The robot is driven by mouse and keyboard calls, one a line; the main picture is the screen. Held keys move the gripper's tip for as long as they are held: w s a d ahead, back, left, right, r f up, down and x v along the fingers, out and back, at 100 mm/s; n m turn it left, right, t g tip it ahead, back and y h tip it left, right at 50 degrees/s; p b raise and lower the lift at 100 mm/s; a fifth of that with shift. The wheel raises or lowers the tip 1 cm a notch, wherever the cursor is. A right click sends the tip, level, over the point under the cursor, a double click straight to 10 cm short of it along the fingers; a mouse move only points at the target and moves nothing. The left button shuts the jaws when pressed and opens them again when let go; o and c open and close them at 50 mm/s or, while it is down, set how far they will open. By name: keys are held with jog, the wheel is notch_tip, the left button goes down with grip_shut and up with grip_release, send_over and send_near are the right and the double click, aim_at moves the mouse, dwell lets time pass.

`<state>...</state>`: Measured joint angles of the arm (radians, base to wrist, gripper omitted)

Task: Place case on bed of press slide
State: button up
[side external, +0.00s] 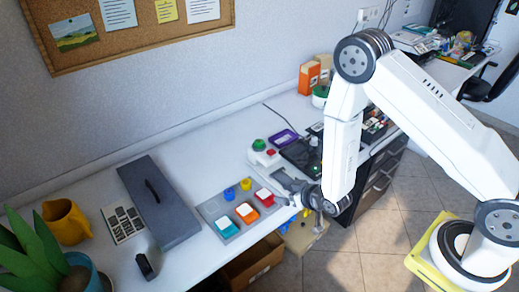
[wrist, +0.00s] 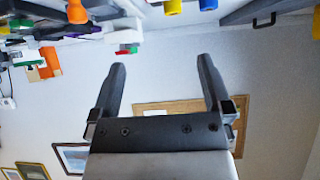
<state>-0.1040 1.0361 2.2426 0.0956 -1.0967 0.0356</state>
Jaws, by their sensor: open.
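My gripper (side external: 289,188) is above the right part of the desk, by the grey panel (side external: 212,212). The wrist view shows its two fingers (wrist: 160,78) wide apart with nothing between them. The panel carries a teal (side external: 227,226), an orange (side external: 246,211) and a red block (side external: 265,196) with pale tops, plus a yellow (side external: 246,184) and a blue knob (side external: 229,194). I cannot tell which thing is the case. A white device with a green button (side external: 260,145) stands behind the panel; I cannot tell whether it is the press. The press slide's bed is not clearly seen.
A long grey slab with a black handle (side external: 157,213) lies left of the panel. Orange boxes (side external: 309,77) stand at the back. Some desk between slab and panel is clear.

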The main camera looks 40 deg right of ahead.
jog(key=s+d+r+g, duration=0.1)
jog(key=s+r+g, duration=0.3)
jog(key=r, duration=0.5)
jog(key=s+d+r+g, duration=0.1)
jog(key=s+r+g, duration=0.3)
jog(key=s+r, duration=0.5)
jog(key=shift+d+r, duration=0.15)
jog(key=shift+d, duration=0.25)
jog(key=shift+w, duration=0.1)
jog(key=w+a+f+t, duration=0.1)
jog(key=w+f+t, duration=0.1)
jog(key=w+f, duration=0.3)
jog(key=w+a+f+t, duration=0.1)
jog(key=w+f, duration=0.4)
jog(key=f, duration=0.4)
jog(key=w+f+t, duration=0.2)
jog(key=w+f, duration=0.3)
jog(key=f, duration=0.2)
jog(key=shift+w+a+t, duration=0.15)
jog(key=shift+a+t, duration=0.15)
jog(key=shift+a, duration=0.1)
jog(key=shift+f, duration=0.6)
jog(key=shift+w, duration=0.1)
